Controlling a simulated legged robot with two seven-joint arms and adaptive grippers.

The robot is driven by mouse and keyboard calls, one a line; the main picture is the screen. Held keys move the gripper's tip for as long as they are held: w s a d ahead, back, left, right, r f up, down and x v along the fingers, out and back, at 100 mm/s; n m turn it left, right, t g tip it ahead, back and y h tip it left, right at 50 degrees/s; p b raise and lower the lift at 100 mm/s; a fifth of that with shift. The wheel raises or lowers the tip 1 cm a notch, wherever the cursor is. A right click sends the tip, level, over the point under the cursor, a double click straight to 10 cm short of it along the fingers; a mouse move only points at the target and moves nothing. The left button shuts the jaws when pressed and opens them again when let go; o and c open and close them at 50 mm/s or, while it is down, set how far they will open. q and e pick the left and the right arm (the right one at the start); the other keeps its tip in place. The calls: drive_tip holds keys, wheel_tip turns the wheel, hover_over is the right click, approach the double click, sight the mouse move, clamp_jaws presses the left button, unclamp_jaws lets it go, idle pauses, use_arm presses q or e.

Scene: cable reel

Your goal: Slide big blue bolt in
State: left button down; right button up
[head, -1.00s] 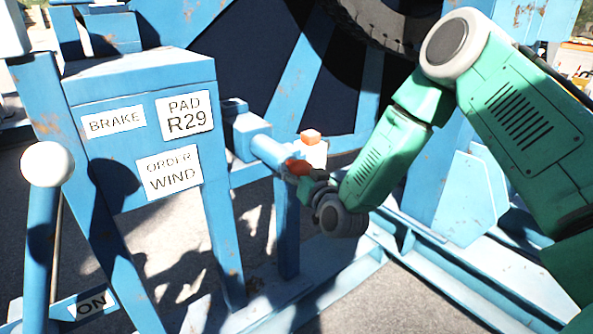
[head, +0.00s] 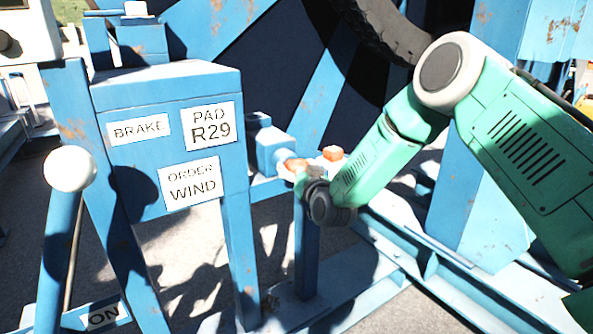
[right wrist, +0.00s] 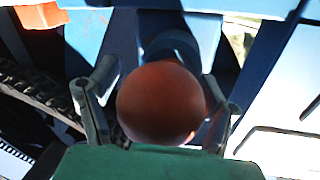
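The big blue bolt (head: 276,148) is a blue cylinder coming out of a blue housing beside the labelled box. A reddish-orange round knob (head: 297,163) caps its near end. My right gripper (head: 305,174) is at the knob, and the wrist partly hides it. In the right wrist view the knob (right wrist: 161,103) sits between the spread fingers of the right gripper (right wrist: 156,106), one on each side. A gap shows by the left finger; contact on the right is unclear. My left gripper is not in view.
An orange-topped white block (head: 332,155) stands right of the knob; its orange part also shows in the right wrist view (right wrist: 42,15). The blue box (head: 170,88) carries labels. A white-knobbed lever (head: 70,170) stands at left. Blue frame beams (head: 430,265) lie below right.

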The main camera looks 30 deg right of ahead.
drive_tip(key=shift+s, duration=0.1)
drive_tip(key=s+a, duration=0.1)
drive_tip(key=s, duration=1)
drive_tip(key=shift+s+a, duration=0.15)
drive_tip(key=shift+s, duration=0.2)
drive_tip(key=shift+f, duration=0.1)
drive_tip(key=s+a+f+n+g+y, duration=0.2)
drive_tip(key=s+a+f+g, duration=0.25)
drive_tip(key=s+f, duration=0.5)
drive_tip(key=s+a+f+n+g+y, duration=0.1)
drive_tip(key=s+a+f+g, duration=0.35)
drive_tip(key=f, duration=0.75)
drive_tip(key=s+f+g, duration=0.3)
drive_tip(key=s+g, duration=0.1)
drive_tip(key=s, duration=0.8)
drive_tip(key=s+d+f+n+g, duration=0.1)
drive_tip(key=s+f+g, duration=0.3)
drive_tip(key=s, duration=0.8)
drive_tip(key=shift+s+d+h, duration=0.25)
drive_tip(key=shift+h, duration=0.15)
drive_tip(key=shift+w+f, duration=0.1)
drive_tip(key=shift+w, duration=0.05)
